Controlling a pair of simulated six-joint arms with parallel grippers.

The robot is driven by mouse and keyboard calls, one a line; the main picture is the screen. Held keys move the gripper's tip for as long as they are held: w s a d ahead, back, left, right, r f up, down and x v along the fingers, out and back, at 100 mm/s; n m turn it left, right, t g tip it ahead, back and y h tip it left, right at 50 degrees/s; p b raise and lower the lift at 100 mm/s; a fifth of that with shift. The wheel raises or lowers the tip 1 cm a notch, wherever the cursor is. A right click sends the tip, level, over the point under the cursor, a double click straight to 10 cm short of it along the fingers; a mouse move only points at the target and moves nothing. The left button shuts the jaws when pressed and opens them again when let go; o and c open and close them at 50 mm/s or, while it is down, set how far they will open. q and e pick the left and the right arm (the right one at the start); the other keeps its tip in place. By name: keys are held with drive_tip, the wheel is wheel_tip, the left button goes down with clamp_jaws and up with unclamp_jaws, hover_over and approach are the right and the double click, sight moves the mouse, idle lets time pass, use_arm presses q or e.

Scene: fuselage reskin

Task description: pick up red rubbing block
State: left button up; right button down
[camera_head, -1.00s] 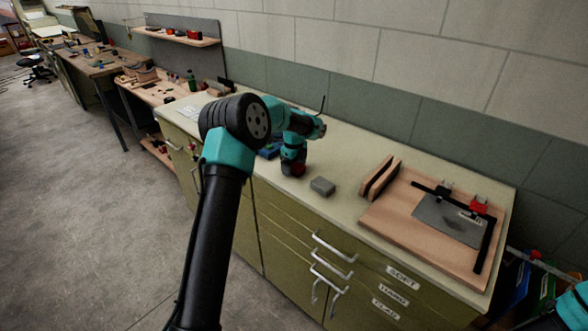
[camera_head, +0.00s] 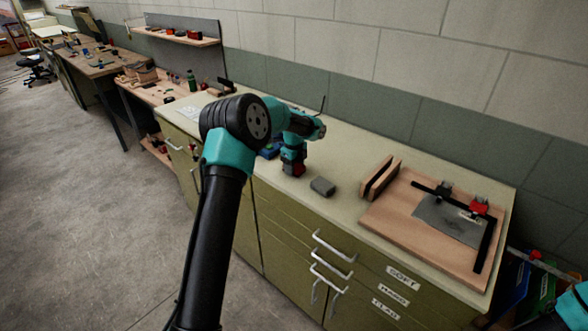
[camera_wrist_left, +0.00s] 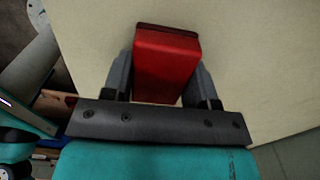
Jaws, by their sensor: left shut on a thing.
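The red rubbing block (camera_wrist_left: 166,62) sits between the two fingers of my left gripper (camera_wrist_left: 162,78) in the left wrist view, with a finger against each side. My left gripper is shut on it. My right gripper is not in view; only a bit of teal arm shows at the lower right corner.
A grey block (camera_head: 322,187) lies just right of the red one. A blue item (camera_head: 269,151) lies behind my gripper.

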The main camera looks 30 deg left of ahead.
use_arm(q)
drive_tip(key=shift+c, duration=0.7)
drive_tip(key=shift+r, duration=0.15)
drive_tip(key=shift+r, duration=1.45)
drive_tip(key=shift+s+d+r, duration=0.1)
drive_tip(key=shift+s+r, duration=0.05)
drive_tip(key=shift+r, duration=0.1)
drive_tip(key=s+d+r, duration=0.1)
drive_tip(key=s+d, duration=0.7)
drive_tip(key=s, duration=0.5)
drive_tip(key=shift+s+r, duration=0.15)
drive_tip(key=shift+s, duration=0.05)
